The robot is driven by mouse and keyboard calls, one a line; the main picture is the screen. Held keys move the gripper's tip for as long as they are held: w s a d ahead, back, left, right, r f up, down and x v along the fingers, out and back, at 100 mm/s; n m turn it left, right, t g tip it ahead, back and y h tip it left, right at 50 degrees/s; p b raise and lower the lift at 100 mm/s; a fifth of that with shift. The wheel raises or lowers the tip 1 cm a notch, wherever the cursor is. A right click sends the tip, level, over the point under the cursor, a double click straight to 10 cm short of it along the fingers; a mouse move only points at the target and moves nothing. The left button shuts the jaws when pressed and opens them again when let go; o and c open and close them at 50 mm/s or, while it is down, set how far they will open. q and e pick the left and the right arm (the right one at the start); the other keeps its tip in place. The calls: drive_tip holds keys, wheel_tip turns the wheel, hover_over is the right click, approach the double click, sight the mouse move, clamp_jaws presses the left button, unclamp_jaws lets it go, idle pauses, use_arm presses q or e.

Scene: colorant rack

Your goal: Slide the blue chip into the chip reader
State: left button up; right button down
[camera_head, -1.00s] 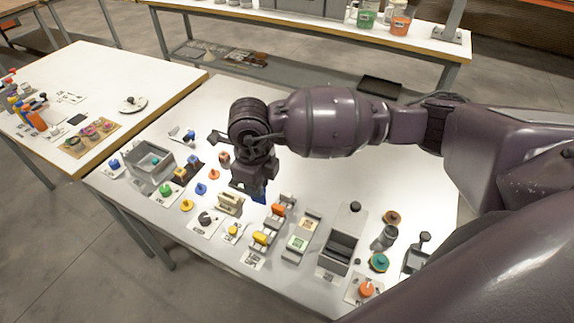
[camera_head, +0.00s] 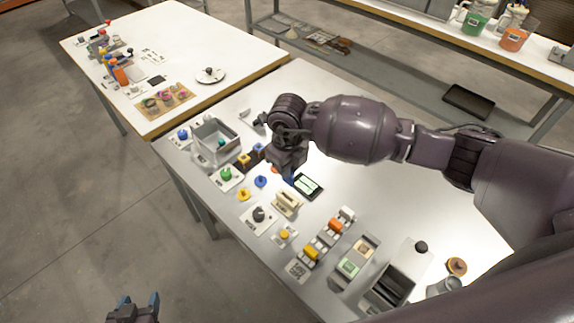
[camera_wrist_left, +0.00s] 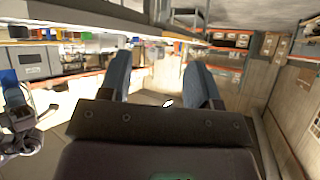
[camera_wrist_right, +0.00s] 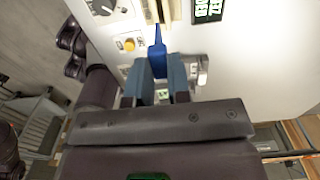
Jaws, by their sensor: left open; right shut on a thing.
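My right gripper (camera_head: 288,172) is shut on the blue chip, above the table beside a cream block (camera_head: 287,203). In the right wrist view the chip (camera_wrist_right: 157,50) sticks out past the fingertips (camera_wrist_right: 160,62). The cream block may be the chip reader; no readable label confirms it. A dark display with lit green characters (camera_head: 308,186) is just right of the gripper; it also shows in the right wrist view (camera_wrist_right: 208,8). My left gripper (camera_head: 135,306) is open and empty, low at the left, away from the table; its fingers show in the left wrist view (camera_wrist_left: 160,82).
A grey bin (camera_head: 215,142) stands at the table's left end. A green-windowed device (camera_head: 348,267) is farther right. The table behind the right gripper is mostly clear.

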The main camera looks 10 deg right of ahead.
sight(288, 183)
use_arm(q)
drive_tip(key=shift+w+f+b, duration=0.15)
drive_tip(key=shift+f+b, duration=0.05)
drive_tip(key=shift+b, duration=0.25)
use_arm(e)
drive_tip(key=shift+f, duration=0.15)
wheel_tip(288, 183, down, 2)
drive_tip(key=shift+f+b, duration=0.2)
drive_tip(key=shift+b, duration=0.8)
drive_tip(key=shift+f+b, duration=1.05)
drive_tip(key=shift+f, duration=0.4)
use_arm(q)
drive_tip(key=f, duration=0.1)
drive_tip(key=w+f, duration=0.1)
drive_tip(key=shift+w+d+f+t, duration=0.1)
drive_tip(key=shift+w+f+t, duration=0.05)
drive_tip(key=shift+f+t, duration=0.2)
use_arm(e)
drive_tip(key=shift+f, duration=0.1)
use_arm(q)
drive_tip(key=shift+w+r, duration=0.1)
drive_tip(key=shift+r, duration=0.05)
drive_tip(key=shift+f, duration=0.25)
use_arm(e)
drive_tip(key=shift+f, duration=0.25)
